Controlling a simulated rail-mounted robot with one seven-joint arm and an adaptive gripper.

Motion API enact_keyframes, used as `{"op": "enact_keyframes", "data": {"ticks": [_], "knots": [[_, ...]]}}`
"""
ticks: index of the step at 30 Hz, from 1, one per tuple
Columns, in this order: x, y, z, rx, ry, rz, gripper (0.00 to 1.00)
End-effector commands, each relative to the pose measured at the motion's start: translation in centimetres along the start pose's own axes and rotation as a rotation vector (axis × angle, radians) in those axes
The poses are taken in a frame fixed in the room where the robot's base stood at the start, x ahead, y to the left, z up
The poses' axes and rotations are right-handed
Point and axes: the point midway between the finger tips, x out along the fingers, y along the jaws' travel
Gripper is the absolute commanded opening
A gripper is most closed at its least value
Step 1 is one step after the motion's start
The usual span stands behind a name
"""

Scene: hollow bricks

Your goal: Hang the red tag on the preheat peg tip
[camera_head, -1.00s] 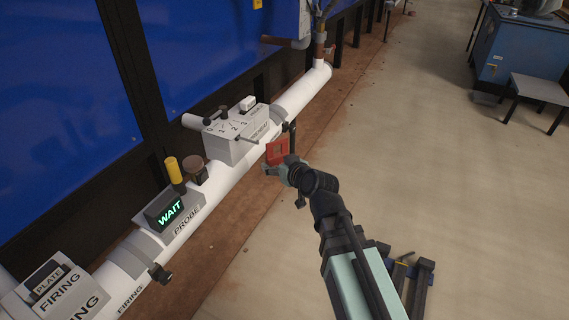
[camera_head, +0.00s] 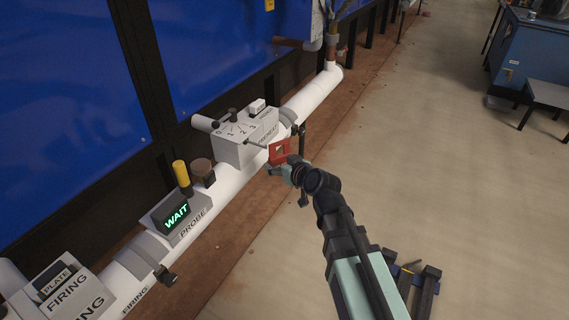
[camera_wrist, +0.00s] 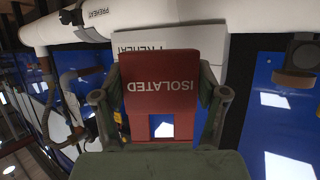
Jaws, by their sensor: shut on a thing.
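The red tag (camera_head: 281,151) is held up beside the white preheat box (camera_head: 236,152). In the wrist view the tag (camera_wrist: 160,68) reads ISOLATED and has a square opening in its lower part in the picture. My gripper (camera_head: 288,167) is shut on the tag, with one finger on each side of it in the wrist view. The thin preheat peg (camera_head: 255,144) sticks out from the box towards the tag. Its tip appears at or very near the tag's left edge in the head view; I cannot tell if they touch. The peg is not visible in the wrist view.
The white pipe (camera_head: 310,97) runs diagonally along the blue wall panels. A probe station with a WAIT display (camera_head: 176,216) and a firing box (camera_head: 67,290) sit farther down it. A dark clamp handle (camera_head: 302,130) stands near the tag. Open floor lies to the right.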

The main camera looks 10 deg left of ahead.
Motion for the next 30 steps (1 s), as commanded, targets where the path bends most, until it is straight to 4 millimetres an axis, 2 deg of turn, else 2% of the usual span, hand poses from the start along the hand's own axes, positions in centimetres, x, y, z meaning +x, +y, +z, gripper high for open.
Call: {"op": "enact_keyframes", "data": {"ticks": [30], "knots": [[4.6, -2.8, -1.6, -0.001, 0.0, -0.001, 0.3]]}}
